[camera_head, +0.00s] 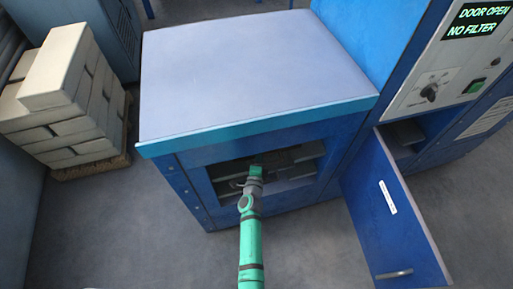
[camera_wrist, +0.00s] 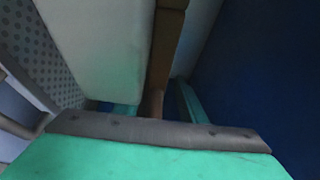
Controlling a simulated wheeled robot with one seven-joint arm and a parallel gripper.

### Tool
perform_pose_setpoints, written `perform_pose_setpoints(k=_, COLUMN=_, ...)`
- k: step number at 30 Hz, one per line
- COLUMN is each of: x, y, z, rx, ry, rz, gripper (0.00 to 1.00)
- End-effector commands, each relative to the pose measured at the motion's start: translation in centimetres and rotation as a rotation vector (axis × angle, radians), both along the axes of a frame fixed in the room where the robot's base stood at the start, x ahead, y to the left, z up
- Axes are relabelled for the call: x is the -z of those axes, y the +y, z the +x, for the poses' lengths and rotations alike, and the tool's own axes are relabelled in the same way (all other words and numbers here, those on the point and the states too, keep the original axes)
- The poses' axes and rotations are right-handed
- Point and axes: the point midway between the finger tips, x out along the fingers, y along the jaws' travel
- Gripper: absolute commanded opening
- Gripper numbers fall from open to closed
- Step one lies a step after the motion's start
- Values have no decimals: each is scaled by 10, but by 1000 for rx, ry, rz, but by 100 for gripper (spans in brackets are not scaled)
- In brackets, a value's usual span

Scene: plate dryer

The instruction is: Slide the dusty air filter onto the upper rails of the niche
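The niche (camera_head: 405,137) is a dark opening low under the control panel, with its door swung open; its rails cannot be made out. My gripper (camera_head: 256,170) is at the front opening of the blue cabinet, left of the niche. Its fingertips are too small and dark there to read. In the wrist view my grey palm bar and green wrist fill the bottom. Ahead of them are a pale flat block (camera_wrist: 100,45) and a brown strip (camera_wrist: 167,45). I cannot tell whether these belong to the air filter, or whether my gripper holds anything. No filter is clearly recognisable.
The blue cabinet (camera_head: 250,75) has a bare pale top and dim shelves (camera_head: 300,168) inside its front opening. The open door (camera_head: 390,215) juts into the floor space. The display (camera_head: 478,20) reads DOOR OPEN, NO FILTER. Pale blocks (camera_head: 65,100) are stacked at left. Floor between is clear.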

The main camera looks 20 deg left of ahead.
Motion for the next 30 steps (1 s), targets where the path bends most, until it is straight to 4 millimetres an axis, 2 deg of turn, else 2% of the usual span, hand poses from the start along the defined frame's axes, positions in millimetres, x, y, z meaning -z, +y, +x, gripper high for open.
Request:
perform_pose_setpoints(k=4, x=1, y=-1, z=-5, rx=0, ry=1, rz=0, gripper=37)
perform_pose_setpoints(k=8, x=1, y=-4, z=-19, rx=0, ry=2, rz=-1, gripper=37)
perform_pose_setpoints(k=21, x=1, y=-16, z=-92, rx=0, ry=1, rz=-1, gripper=37)
perform_pose_setpoints(k=30, x=-1, y=-18, z=-108, rx=1, ry=-2, rz=1, gripper=37)
